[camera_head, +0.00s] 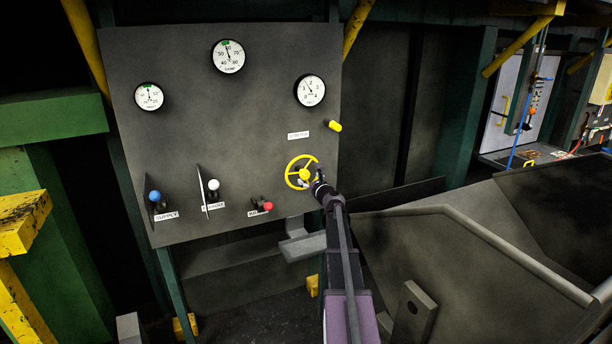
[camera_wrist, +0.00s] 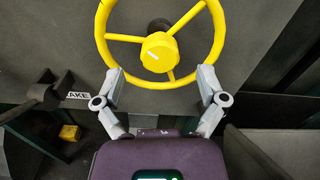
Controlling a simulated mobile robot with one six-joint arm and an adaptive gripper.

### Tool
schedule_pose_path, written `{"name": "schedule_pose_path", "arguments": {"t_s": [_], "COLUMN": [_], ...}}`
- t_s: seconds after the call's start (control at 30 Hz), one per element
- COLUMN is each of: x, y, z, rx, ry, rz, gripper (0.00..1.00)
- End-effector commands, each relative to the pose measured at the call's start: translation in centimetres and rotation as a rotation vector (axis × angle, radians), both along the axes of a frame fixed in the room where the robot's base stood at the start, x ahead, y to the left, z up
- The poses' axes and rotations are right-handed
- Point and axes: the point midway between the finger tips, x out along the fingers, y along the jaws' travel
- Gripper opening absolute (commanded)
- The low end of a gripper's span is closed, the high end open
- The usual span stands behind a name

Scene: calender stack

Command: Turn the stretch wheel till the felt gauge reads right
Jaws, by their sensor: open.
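The yellow stretch wheel (camera_head: 301,172) is on the lower right of the dark panel. In the wrist view the wheel (camera_wrist: 102,40) shows its spokes and a hub with a white mark. My gripper (camera_wrist: 160,84) is open, its two fingers apart at the wheel's lower rim; whether they touch it is unclear. In the head view my gripper (camera_head: 318,184) is at the wheel's lower right. Three round gauges are above: a left gauge (camera_head: 149,97), a middle gauge (camera_head: 228,57) and a right gauge (camera_head: 310,91). Their small lettering is too unclear to tell which is felt.
A blue-knobbed lever (camera_head: 155,197), a white-knobbed lever (camera_head: 213,185) and a red-knobbed control (camera_head: 267,206) are on the lower panel (camera_head: 190,140). A yellow knob (camera_head: 335,126) sticks out above right of the wheel. A grey metal trough is at the right.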

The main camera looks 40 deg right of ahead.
Motion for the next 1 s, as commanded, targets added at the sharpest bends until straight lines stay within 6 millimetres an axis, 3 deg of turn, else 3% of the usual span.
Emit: {"name": "schedule_pose_path", "arguments": {"t_s": [0.1,0.3,0.77,1.0], "x": [1.9,3.6,4.1,4.1], "y": [-0.6,-0.9,-0.9,-0.9], "z": [0.0,0.0,0.0,0.0], "rx": [0.0,0.0,0.0,0.0], "ry": [0.0,0.0,0.0,0.0], "rz": [0.0,0.001,0.001,0.001], "gripper": [0.91,0.91,0.91,0.2]}}
